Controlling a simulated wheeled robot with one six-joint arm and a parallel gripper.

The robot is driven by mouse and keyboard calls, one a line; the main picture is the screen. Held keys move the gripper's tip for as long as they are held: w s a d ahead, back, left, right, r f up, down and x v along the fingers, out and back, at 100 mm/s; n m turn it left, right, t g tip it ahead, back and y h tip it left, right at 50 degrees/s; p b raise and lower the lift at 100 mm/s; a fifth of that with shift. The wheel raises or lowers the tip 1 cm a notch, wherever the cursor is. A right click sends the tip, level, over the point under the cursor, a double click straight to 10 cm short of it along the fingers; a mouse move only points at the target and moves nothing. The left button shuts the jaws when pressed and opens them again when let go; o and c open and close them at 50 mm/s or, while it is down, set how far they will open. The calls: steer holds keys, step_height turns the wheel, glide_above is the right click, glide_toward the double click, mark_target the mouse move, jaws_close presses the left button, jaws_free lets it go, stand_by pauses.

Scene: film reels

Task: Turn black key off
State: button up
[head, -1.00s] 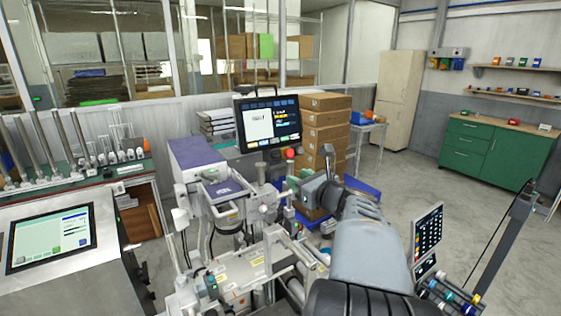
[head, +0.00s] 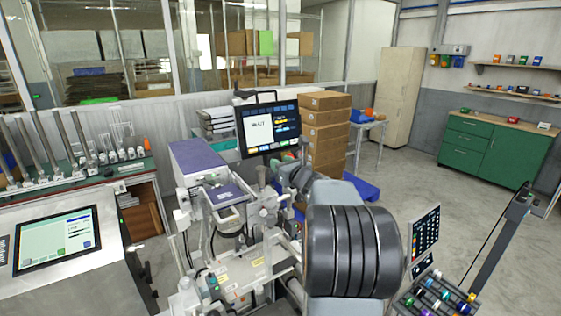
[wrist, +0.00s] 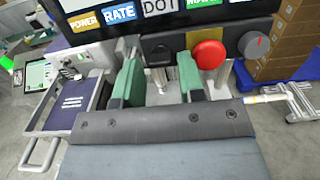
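In the wrist view, a small black key (wrist: 159,54) sits on the dark front panel below the screen. My gripper (wrist: 160,80) points at the panel. Its two green fingers are apart, one on each side of the key in this picture. The gap between them holds no clearly gripped thing, and I cannot tell whether either finger touches the key. In the head view, my arm reaches to just below the monitor (head: 268,127), which reads WAIT; the arm and machine hide the key and fingertips there.
A red push button (wrist: 208,54) is just right of the right finger, with a grey dial (wrist: 257,45) farther right. A purple tray (wrist: 70,98) is at left. Stacked cardboard boxes (head: 326,130) stand behind the machine. Open floor lies to the right.

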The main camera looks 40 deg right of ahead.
steer(key=shift+w, duration=0.3)
steer(key=c, duration=0.6)
steer(key=shift+c, duration=0.2)
steer(key=shift+f+b, duration=0.1)
steer(key=shift+b, duration=0.2)
steer(key=n+y+b, duration=0.1)
steer(key=n+b, duration=0.3)
steer(key=n, duration=0.2)
steer(key=n+g+y+b, duration=0.1)
steer(key=n+b, duration=0.4)
steer(key=n, duration=0.2)
steer(key=n+g+y+b, duration=0.1)
steer(key=n+b, duration=0.4)
steer(key=n, duration=0.1)
steer(key=shift+d+r+n, duration=0.15)
steer(key=shift+r+n, duration=0.05)
steer(key=shift+n, duration=0.1)
steer(key=shift+g, duration=0.3)
